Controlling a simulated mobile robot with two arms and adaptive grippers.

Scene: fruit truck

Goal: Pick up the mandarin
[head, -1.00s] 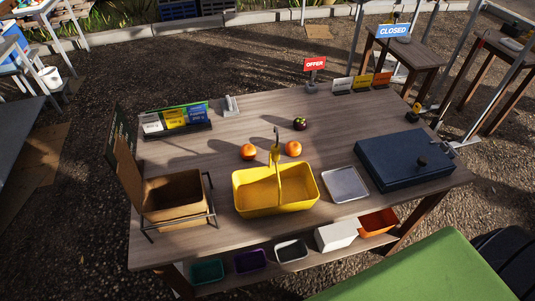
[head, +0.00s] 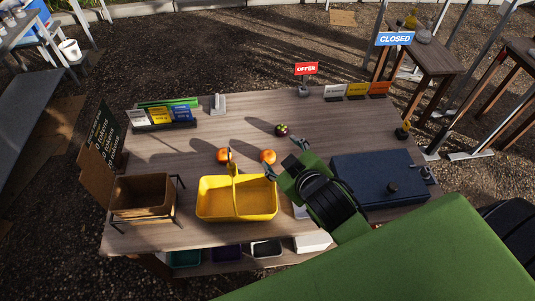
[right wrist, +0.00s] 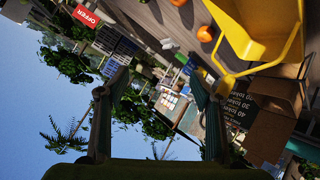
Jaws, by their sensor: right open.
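Two orange round fruits stand on the wooden table behind the yellow basket: a left one (head: 223,155) and a right one (head: 268,157). I cannot tell which is the mandarin. My right gripper (head: 286,158) is open and empty, just right of the right fruit and apart from it. In the right wrist view, the open fingers (right wrist: 155,84) have nothing between them, and an orange fruit (right wrist: 205,34) shows at the top beside the basket. My left gripper is not in view.
The yellow basket (head: 236,214) with its raised handle stands in front of the fruits. A dark blue box (head: 375,170) is at right, a brown crate (head: 143,211) at left.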

